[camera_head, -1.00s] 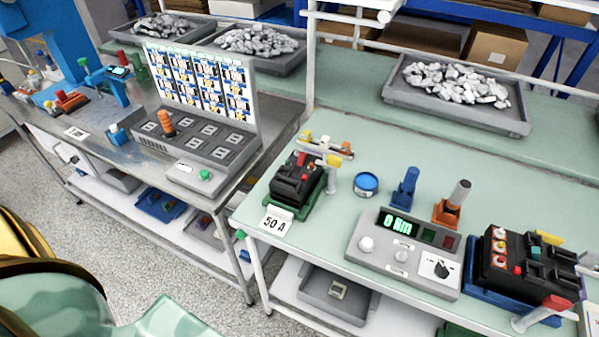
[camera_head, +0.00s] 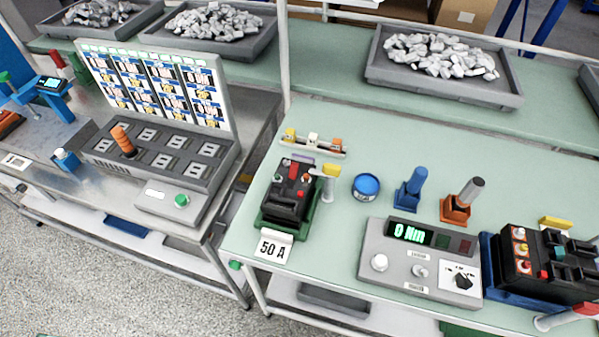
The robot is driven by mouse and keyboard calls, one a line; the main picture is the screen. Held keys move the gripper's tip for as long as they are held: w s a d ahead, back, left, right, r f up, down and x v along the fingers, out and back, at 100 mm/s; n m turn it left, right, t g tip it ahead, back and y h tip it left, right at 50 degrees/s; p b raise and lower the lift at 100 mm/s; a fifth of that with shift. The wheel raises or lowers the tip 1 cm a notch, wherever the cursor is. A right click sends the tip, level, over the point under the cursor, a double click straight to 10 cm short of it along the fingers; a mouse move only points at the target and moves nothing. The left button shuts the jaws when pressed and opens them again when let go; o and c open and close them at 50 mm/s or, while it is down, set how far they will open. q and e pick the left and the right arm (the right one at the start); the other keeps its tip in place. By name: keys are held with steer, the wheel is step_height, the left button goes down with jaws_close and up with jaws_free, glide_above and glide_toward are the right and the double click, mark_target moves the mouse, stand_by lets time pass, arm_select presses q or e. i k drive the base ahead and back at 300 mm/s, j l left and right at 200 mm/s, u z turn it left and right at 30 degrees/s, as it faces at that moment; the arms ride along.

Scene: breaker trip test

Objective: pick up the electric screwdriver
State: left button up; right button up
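Two upright tools stand behind the grey tester (camera_head: 380,238), which reads "0 Nm". One is a blue tool (camera_head: 415,182) in a blue stand (camera_head: 407,201). The other is a grey cylindrical tool (camera_head: 470,190) tilted in an orange stand (camera_head: 455,212). I cannot tell for certain which is the electric screwdriver. Neither of my grippers is in view.
A black breaker (camera_head: 288,203) on a green base stands left of the tester, behind a "50 A" card (camera_head: 272,248). A blue tin (camera_head: 366,186) stands behind them. Another breaker (camera_head: 540,262) sits at the right. The green table (camera_head: 530,160) is clear behind the tools.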

mark_target(474, 185)
steer(key=z, duration=1.2)
